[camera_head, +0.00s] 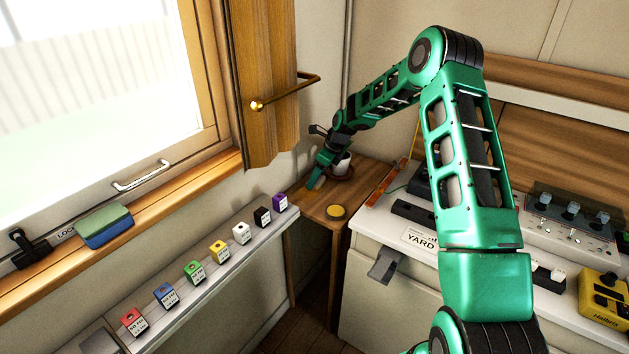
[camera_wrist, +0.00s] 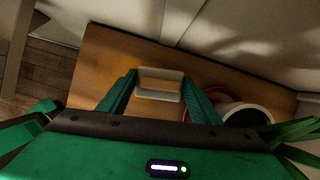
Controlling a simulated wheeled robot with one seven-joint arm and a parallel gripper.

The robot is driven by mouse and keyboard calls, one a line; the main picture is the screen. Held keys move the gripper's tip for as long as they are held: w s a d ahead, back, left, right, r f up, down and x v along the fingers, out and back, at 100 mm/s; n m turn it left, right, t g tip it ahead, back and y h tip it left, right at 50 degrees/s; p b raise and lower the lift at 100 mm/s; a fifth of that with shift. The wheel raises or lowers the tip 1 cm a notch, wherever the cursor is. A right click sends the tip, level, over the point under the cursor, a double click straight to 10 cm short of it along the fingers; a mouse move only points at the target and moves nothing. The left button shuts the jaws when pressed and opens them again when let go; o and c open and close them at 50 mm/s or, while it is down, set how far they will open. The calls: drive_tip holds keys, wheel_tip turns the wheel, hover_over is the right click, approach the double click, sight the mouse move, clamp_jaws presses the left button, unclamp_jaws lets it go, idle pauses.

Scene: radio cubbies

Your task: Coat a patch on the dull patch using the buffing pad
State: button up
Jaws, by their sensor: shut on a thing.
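My gripper (camera_head: 317,181) reaches down over the small wooden corner table (camera_head: 318,203) in the head view. In the wrist view, my gripper (camera_wrist: 158,86) is shut on a small pale block with a tan middle (camera_wrist: 172,75), which seems to be the buffing pad. It is at or just above the tabletop; I cannot tell whether it touches. I cannot make out a distinct dull patch on the wood.
A white mug (camera_head: 343,164) on a reddish saucer stands close beside my gripper; the mug (camera_wrist: 249,116) is at the right in the wrist view. A wooden panel with a brass bar (camera_head: 287,90) hangs nearby. Several coloured blocks line the shelf.

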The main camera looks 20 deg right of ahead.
sight(295, 200)
drive_tip(key=shift+s, duration=0.1)
drive_tip(key=shift+s+a+r, duration=0.1)
drive_tip(key=shift+s+a, duration=0.7)
drive_tip(key=shift+a, duration=0.3)
drive_tip(key=shift+s+a, duration=0.75)
drive_tip(key=shift+a, duration=0.35)
drive_tip(key=shift+s+a+f, duration=0.1)
drive_tip(key=shift+s+a, duration=0.75)
drive_tip(key=shift+a, duration=0.3)
drive_tip(key=shift+s+a+f, duration=0.1)
drive_tip(key=shift+s+a, duration=0.75)
drive_tip(key=shift+a, duration=0.25)
drive_tip(key=shift+w+r, duration=0.1)
drive_tip(key=shift+r, duration=2.95)
drive_tip(key=shift+r, duration=0.1)
wheel_tip(295, 200, up, 3)
drive_tip(key=shift+f, duration=0.1)
